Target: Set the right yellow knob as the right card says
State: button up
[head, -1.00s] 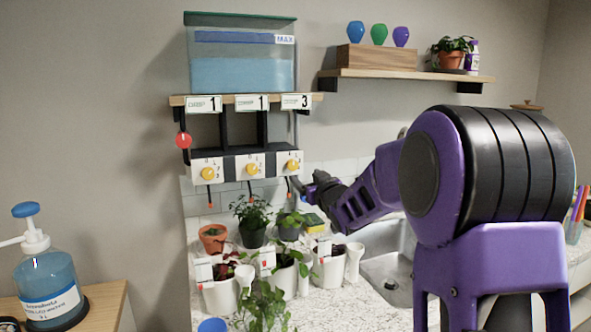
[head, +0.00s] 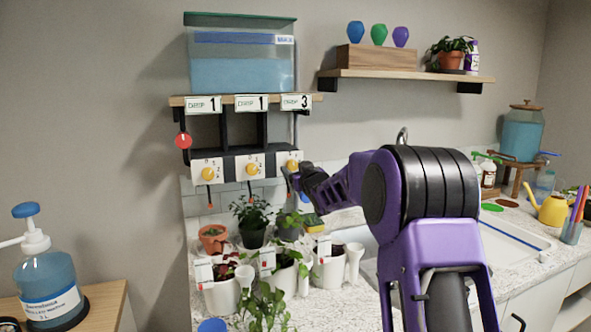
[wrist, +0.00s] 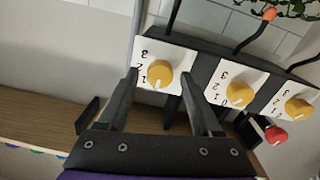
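Three yellow knobs sit on white plates under the wall shelf. The right yellow knob (head: 292,165) is below the right card (head: 296,102), which reads 3. In the wrist view this knob (wrist: 159,73) is the leftmost, with numbers beside it on its plate; I cannot tell its setting surely. My gripper (wrist: 160,76) is open, its fingers on either side of this knob with gaps showing. In the head view my gripper (head: 292,178) is at the right plate and partly covers it. The middle knob (head: 252,168) and left knob (head: 208,173) stand clear.
A water tank (head: 242,70) stands on the shelf above. A red ball (head: 183,141) hangs at the left; it shows in the wrist view too (wrist: 275,135). Thin tubes hang under the plates. Potted plants (head: 252,222) crowd the counter below.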

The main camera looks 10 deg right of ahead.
grip_shut()
